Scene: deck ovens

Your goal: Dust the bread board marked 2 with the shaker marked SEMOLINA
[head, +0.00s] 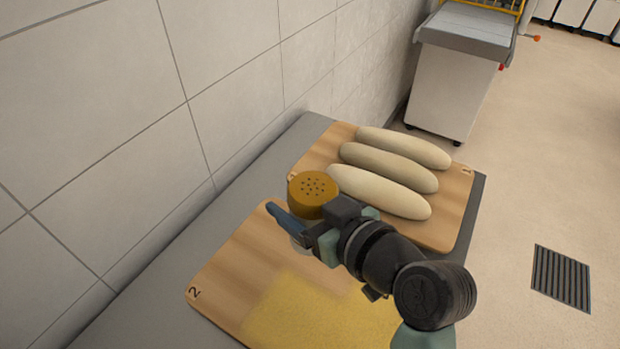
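The bread board marked 2 (222,285) lies on the grey table in the lower middle, with its mark at the left corner. Yellow powder (320,312) covers its near and right part; bare wood shows along its left and far side. A shaker (313,190) with an orange-brown lid full of small holes is upright above the board's far edge, lid upward. My gripper (298,228) is shut around the shaker's pale body below the lid. The shaker's label is not visible. My arm hides the board's right part.
A second wooden board (455,215) with three pale long loaves (390,168) lies just beyond, its mark too small to read. A tiled wall (110,130) runs along the left of the grey table (160,290). A white machine (450,85) stands at the back; floor at right is open.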

